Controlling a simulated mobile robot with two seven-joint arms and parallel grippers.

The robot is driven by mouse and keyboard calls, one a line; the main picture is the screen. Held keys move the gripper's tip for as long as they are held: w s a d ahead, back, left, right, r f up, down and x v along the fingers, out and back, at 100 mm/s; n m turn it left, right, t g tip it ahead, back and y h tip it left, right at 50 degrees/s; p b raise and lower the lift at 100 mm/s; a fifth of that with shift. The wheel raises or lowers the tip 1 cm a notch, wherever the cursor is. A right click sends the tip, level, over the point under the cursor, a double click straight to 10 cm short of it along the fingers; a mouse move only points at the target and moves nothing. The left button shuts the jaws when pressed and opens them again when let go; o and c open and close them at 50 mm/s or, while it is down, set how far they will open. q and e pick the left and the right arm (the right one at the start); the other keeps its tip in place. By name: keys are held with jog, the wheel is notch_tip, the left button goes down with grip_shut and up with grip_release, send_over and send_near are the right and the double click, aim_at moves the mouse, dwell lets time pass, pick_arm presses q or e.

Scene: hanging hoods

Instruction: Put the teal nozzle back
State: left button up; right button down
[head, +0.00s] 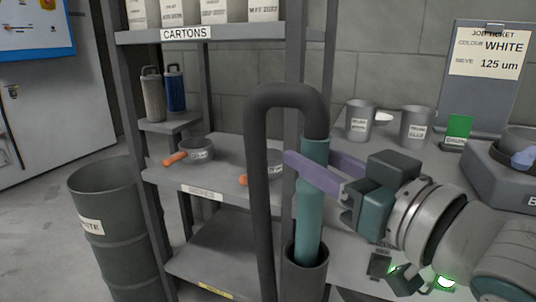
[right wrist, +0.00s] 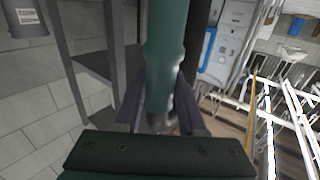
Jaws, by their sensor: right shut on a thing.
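The teal nozzle (head: 310,215) stands upright in the head view, with a thick dark hose (head: 257,170) arching from its top and down on the left. Its lower end is at the mouth of a dark grey tube holder (head: 305,282) and appears inside the rim; how deep it sits is hidden. My right gripper (head: 303,168) is shut on the upper part of the nozzle, its purple fingers reaching in from the right. In the right wrist view the nozzle (right wrist: 165,60) runs between the fingers (right wrist: 160,108). My left gripper is not in view.
A shelf rack (head: 215,180) with orange-handled sieves (head: 198,150) stands behind on the left. A dark drum (head: 105,225) is at far left. Grey cups (head: 359,122), a green card (head: 458,130) and a job-ticket board (head: 487,75) are on the bench at right.

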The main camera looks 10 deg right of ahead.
jog(key=shift+f+b, duration=0.55)
jog(key=shift+f, duration=0.35)
jog(key=c, duration=0.7)
grip_release()
jog(key=shift+c, duration=0.2)
jog(key=o, duration=0.3)
jog(key=shift+o, duration=0.2)
jog(key=p+v, duration=0.2)
jog(key=v, duration=0.8)
jog(key=shift+r, duration=0.1)
